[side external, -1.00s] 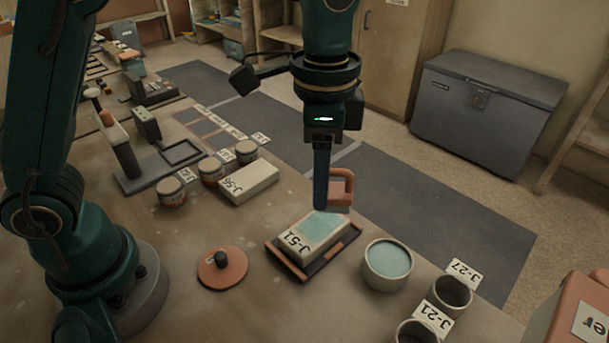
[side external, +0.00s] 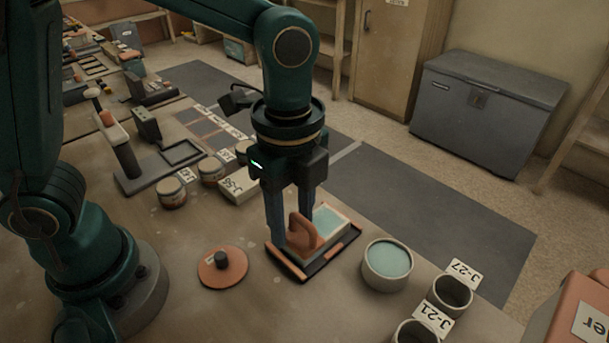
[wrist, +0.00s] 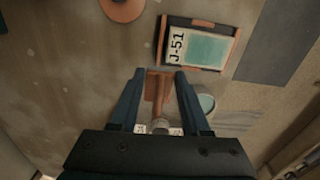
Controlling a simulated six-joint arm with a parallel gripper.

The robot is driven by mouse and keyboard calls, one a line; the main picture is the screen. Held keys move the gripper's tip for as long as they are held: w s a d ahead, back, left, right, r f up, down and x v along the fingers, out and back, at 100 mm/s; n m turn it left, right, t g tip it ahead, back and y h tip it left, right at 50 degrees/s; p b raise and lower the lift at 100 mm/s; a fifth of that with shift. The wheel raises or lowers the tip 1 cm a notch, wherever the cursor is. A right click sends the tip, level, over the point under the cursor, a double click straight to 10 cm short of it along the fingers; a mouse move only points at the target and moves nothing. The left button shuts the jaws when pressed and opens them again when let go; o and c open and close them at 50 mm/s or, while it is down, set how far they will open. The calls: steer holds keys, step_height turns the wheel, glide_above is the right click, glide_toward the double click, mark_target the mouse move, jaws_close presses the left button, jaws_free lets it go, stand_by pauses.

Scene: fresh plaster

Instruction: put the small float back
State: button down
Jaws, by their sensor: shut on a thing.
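My gripper (side external: 289,228) is shut on the small float, a terracotta piece with a looped handle (side external: 304,234). In the side view the float appears in front of the J-51 block, hiding its left part and label; whether it touches the block is unclear there. In the wrist view the float (wrist: 153,88) sits between the fingertips (wrist: 160,73), seen edge-on. The pale J-51 block, with teal plaster on top (side external: 329,220), lies in a dark tray with terracotta edge strips (side external: 342,248). The wrist view shows the block (wrist: 203,49) beyond the fingertips, to their upper right.
A round terracotta disc with a black knob (side external: 222,268) lies left of the tray. A tub of teal plaster (side external: 387,262) stands to its right, with cups J-27 (side external: 450,293) and J-21 (side external: 416,333) nearby. Lidded jars (side external: 172,193) and the J-56 block (side external: 238,186) stand behind.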

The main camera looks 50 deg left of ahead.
steer(key=d+f, duration=0.1)
steer(key=d, duration=0.1)
steer(key=s+d+f, duration=0.1)
steer(key=d, duration=0.1)
steer(key=d+f, duration=0.2)
steer(key=shift+s+d, duration=0.15)
steer(key=shift+s, duration=0.2)
steer(key=shift+f, duration=1.95)
steer(key=shift+f, duration=0.2)
steer(key=shift+c, duration=1.8)
jaws_free()
steer(key=shift+r, duration=0.1)
